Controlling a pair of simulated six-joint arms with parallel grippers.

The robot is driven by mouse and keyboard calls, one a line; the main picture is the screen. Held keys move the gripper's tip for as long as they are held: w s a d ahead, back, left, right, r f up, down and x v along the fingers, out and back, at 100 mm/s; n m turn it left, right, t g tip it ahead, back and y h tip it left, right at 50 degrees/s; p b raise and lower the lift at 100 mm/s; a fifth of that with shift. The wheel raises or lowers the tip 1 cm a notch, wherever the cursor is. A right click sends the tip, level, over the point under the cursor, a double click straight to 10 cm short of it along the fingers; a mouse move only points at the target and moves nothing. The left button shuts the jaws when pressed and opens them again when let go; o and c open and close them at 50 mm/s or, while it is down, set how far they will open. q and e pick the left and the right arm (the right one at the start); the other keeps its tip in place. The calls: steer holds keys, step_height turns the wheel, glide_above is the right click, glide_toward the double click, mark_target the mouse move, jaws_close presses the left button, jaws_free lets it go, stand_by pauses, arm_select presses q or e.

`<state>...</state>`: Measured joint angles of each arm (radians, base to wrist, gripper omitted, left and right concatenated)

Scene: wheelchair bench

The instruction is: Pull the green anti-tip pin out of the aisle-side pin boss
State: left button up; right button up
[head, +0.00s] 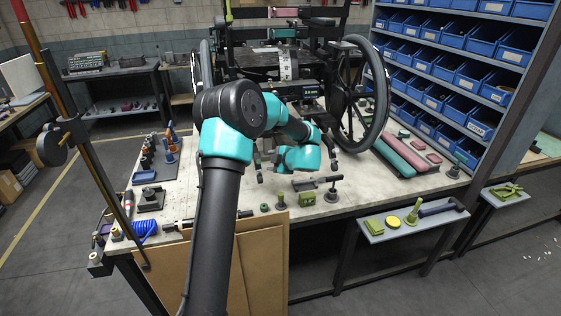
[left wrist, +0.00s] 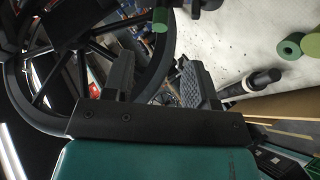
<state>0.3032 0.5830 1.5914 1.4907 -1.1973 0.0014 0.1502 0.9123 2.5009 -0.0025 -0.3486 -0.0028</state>
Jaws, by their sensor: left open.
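In the left wrist view my left gripper (left wrist: 157,76) is open, with its two dark ridged fingers apart and nothing held between them. A small green cylinder (left wrist: 160,19), which looks like the anti-tip pin, shows at the top edge, beyond the fingertips and apart from them. Its boss cannot be made out. In the head view my left arm reaches over the bench to the front of the wheelchair, whose large wheel (head: 376,95) stands at its right. The arm hides part of the chair, and I cannot pick out the pin there. My right gripper is not in view.
A green ring (head: 265,207) and a green block (head: 307,200) stand at the bench's front edge. A T-handled tool (head: 333,190) is beside them. Blue bins (head: 468,75) fill the rack at the right. Padded red and green bars (head: 405,155) lie beside the wheel.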

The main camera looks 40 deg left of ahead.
mark_target(259, 161)
arm_select(q)
steer(key=x, duration=0.9)
steer(key=shift+a+f, duration=0.25)
steer(key=shift+a, duration=0.05)
jaws_close()
steer(key=c, duration=0.7)
jaws_free()
jaws_close()
steer(key=shift+s+d+r, duration=0.5)
steer(key=shift+d+r, duration=0.3)
steer(key=shift+r, duration=0.05)
steer(key=shift+s+d+r, duration=0.55)
steer(key=shift+d+r, duration=0.25)
